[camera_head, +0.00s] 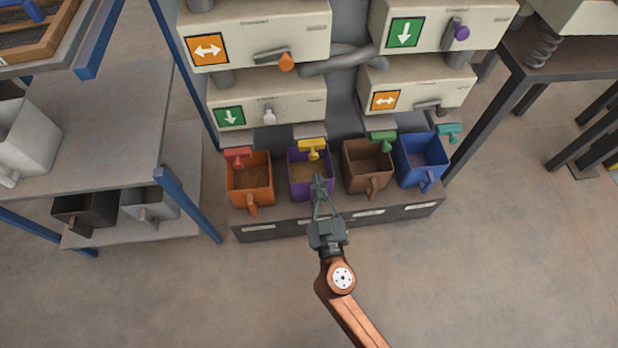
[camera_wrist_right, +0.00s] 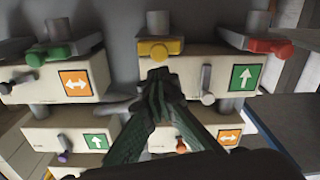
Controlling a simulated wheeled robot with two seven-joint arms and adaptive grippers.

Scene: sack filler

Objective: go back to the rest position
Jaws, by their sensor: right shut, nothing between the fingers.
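My right gripper (camera_head: 319,184) is shut and empty in the head view, in front of the purple bin (camera_head: 300,191) and below the yellow handle (camera_head: 312,146). In the right wrist view my right gripper (camera_wrist_right: 159,76) shows from behind, its fingertips together, overlapping the lower edge of the yellow handle (camera_wrist_right: 160,47) in the picture. I cannot tell whether they touch. My left gripper is in neither view.
An orange bin (camera_head: 250,184), a brown bin (camera_head: 367,172) and a blue bin (camera_head: 421,160) share the low shelf (camera_head: 283,230) with the purple one. Machine boxes with levers hang above. Open floor (camera_head: 230,295) lies in front. A grey rack (camera_head: 110,110) stands left, a dark table (camera_head: 560,55) right.

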